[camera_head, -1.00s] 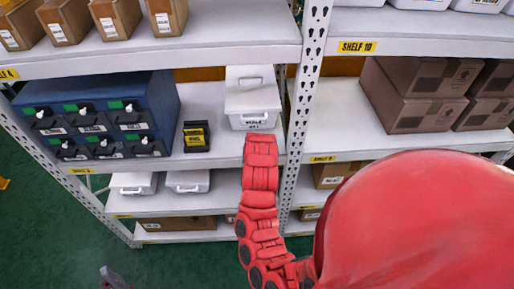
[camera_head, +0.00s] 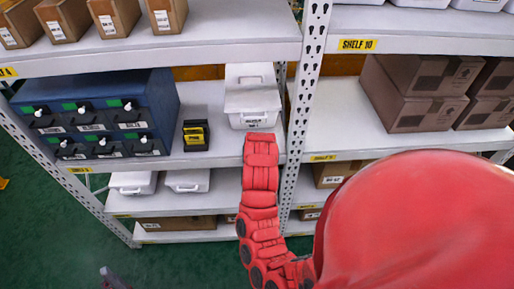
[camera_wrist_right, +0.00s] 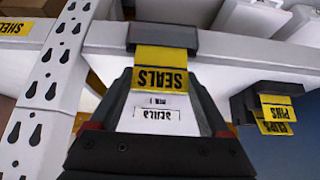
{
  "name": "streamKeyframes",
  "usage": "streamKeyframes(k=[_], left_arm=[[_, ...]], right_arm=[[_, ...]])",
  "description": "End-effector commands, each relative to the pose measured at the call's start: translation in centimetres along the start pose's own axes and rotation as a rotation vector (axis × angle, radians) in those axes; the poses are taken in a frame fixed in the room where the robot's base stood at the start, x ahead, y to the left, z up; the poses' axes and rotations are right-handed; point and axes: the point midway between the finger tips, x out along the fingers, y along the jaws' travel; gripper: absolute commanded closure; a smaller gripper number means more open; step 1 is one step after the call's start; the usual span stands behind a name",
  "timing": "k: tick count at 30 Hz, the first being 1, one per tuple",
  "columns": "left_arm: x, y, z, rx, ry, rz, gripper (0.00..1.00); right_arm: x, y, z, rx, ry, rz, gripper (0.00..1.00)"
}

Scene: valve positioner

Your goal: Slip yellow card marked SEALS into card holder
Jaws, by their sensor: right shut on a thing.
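The yellow card marked SEALS (camera_wrist_right: 160,70) shows upside down in the right wrist view. My right gripper (camera_wrist_right: 165,85) is shut on it. The card's far end meets a dark card holder (camera_wrist_right: 162,36) on the white shelf edge; I cannot tell how deep it sits in it. A white bin (camera_wrist_right: 155,116) with a SEALS label shows between the fingers; it also stands on the shelf in the head view (camera_head: 252,104). My red right arm hides the card and holder there. A small grey piece, probably my left gripper (camera_head: 110,274), shows low left, its jaws unclear.
A black holder with yellow cards (camera_head: 196,135), PINS and CLIPS, stands beside the bin, near a blue drawer cabinet (camera_head: 155,90). A perforated white upright (camera_head: 304,90) stands close on the right. Brown cartons (camera_head: 405,95) fill the right bay.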

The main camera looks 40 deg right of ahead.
Motion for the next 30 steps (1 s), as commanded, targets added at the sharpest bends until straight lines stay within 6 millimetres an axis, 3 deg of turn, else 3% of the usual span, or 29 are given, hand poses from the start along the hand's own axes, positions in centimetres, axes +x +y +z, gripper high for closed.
streamKeyframes(k=[23,24,27,30], left_arm=[[-1.7,0.1,0.3,0.000,0.000,0.000,0.00],[-1.6,0.1,0.3,0.000,0.000,0.000,0.00],[-1.5,0.1,0.3,0.000,0.000,0.000,0.00],[-1.5,0.1,0.3,0.000,0.000,0.000,0.00]], right_arm=[[1.7,0.0,1.2,0.000,0.000,0.000,0.70],[1.6,0.0,1.2,0.000,0.000,0.000,0.14],[1.6,0.0,1.1,0.000,0.000,0.000,0.00],[1.6,0.0,1.1,0.000,0.000,0.000,0.00]])
